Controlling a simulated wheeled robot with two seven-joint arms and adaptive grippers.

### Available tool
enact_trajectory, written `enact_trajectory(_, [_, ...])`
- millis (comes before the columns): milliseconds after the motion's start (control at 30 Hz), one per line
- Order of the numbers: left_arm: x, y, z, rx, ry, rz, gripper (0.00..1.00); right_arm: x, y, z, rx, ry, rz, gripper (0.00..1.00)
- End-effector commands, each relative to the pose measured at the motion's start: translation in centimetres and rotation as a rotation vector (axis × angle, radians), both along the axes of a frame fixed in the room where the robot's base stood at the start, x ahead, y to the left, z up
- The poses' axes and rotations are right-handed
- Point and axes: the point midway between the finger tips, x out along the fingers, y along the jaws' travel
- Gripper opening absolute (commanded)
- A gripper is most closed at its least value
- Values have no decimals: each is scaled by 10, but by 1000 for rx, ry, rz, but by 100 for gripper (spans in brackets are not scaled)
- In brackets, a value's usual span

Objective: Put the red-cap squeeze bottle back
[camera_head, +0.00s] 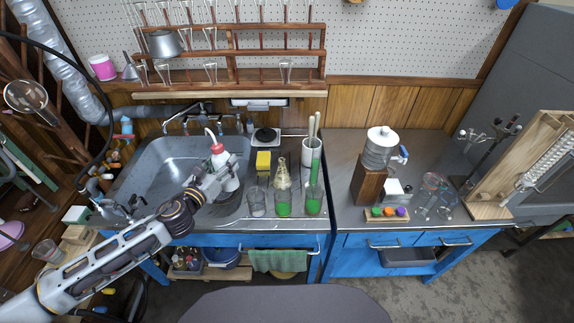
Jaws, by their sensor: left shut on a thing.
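The red-cap squeeze bottle (222,163) is white with a red cap and a thin pale spout. It is upright or nearly so, over the right part of the steel sink in the head view. My left gripper (224,182) comes in from the lower left and is shut on the bottle around its lower body. The gripper and wrist hide part of the bottle's lower body. I cannot tell how high its base is above the sink. My right gripper is not in view.
The sink (155,165) has a faucet behind it. Right of the bottle stand a yellow sponge (263,162), glassware with green liquid (283,207) and a white holder (309,155). A shelf (280,75) of glassware is behind. The right counter has some free steel around its dispenser (379,150).

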Motion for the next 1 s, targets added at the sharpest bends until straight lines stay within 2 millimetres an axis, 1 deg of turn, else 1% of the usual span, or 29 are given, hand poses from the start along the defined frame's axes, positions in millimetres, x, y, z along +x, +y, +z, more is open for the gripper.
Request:
enact_trajectory(433, [18,-2,5,16,-24,-95,41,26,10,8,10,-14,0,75])
enact_trajectory(1000, [36,-3,10,31,-51,-214,41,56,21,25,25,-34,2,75])
